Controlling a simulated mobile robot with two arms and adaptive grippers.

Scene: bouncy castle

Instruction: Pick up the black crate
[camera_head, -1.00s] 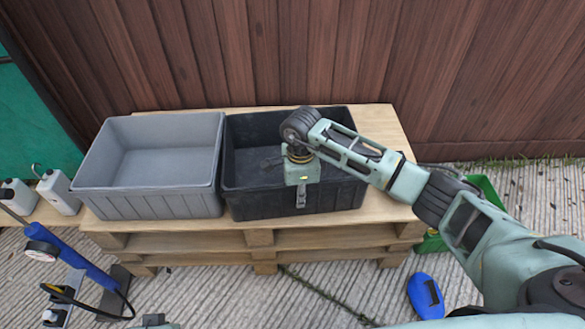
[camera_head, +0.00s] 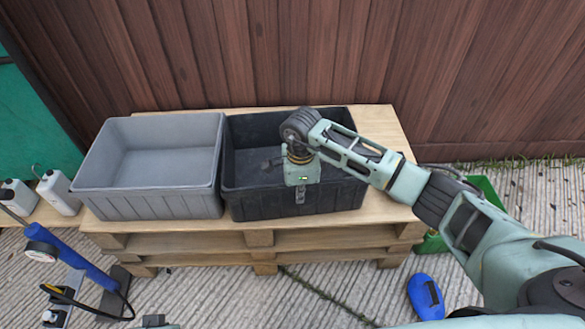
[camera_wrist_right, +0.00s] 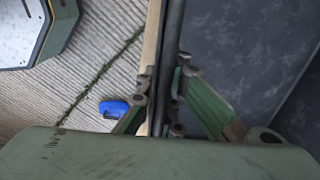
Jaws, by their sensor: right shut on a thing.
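The black crate (camera_head: 335,200) stands upright on a wooden pallet (camera_head: 180,237), beside a grey crate. My right gripper (camera_head: 300,192) is at the front wall of the black crate, pointing down. In the right wrist view the fingers (camera_wrist_right: 163,100) are shut on the crate's rim (camera_wrist_right: 172,50), one finger on each side of the wall. The crate's dark inside fills the right of that view and looks empty. My left gripper is not seen.
The grey crate (camera_head: 150,203) touches or nearly touches the black crate's left side. A wooden wall (camera_head: 270,50) rises behind the pallet. White jugs (camera_head: 58,192) and a blue pump (camera_head: 85,260) stand at left. A blue object (camera_head: 425,296) lies on the ground, and a green crate (camera_head: 483,187) is at right.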

